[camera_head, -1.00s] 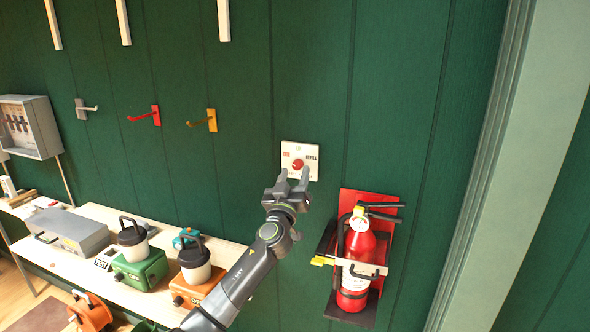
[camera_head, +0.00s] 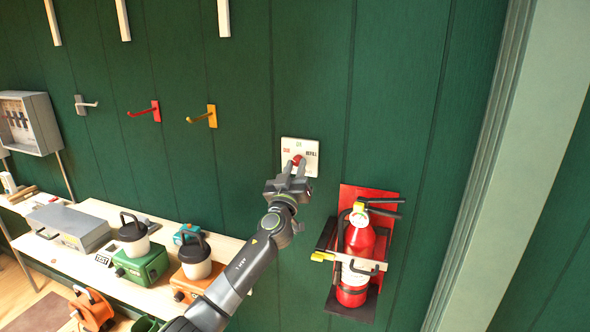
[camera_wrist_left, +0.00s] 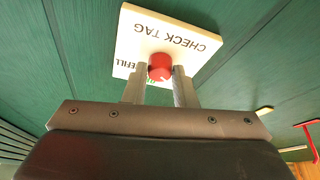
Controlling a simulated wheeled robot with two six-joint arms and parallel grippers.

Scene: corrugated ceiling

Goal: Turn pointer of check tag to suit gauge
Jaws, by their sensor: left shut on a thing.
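The check tag (camera_head: 312,147) is a small white plate on the green wall, with a red pointer knob (camera_head: 298,159) at its middle. My left gripper (camera_head: 295,168) is shut on the knob from below. The left wrist view shows the knob (camera_wrist_left: 160,67) between the two fingertips (camera_wrist_left: 160,75), with "CHECK TAG" upside down on the plate (camera_wrist_left: 183,25). The fire extinguisher (camera_head: 357,255) hangs in a red bracket at lower right; its gauge is too small to read. My right gripper is not in view.
A bench (camera_head: 95,208) at lower left holds a grey case (camera_head: 70,228) and green and orange boxes with lidded pots. Coloured hooks (camera_head: 146,112) stick out of the wall at left. A pale green post (camera_head: 520,150) stands at right. The wall around the tag is clear.

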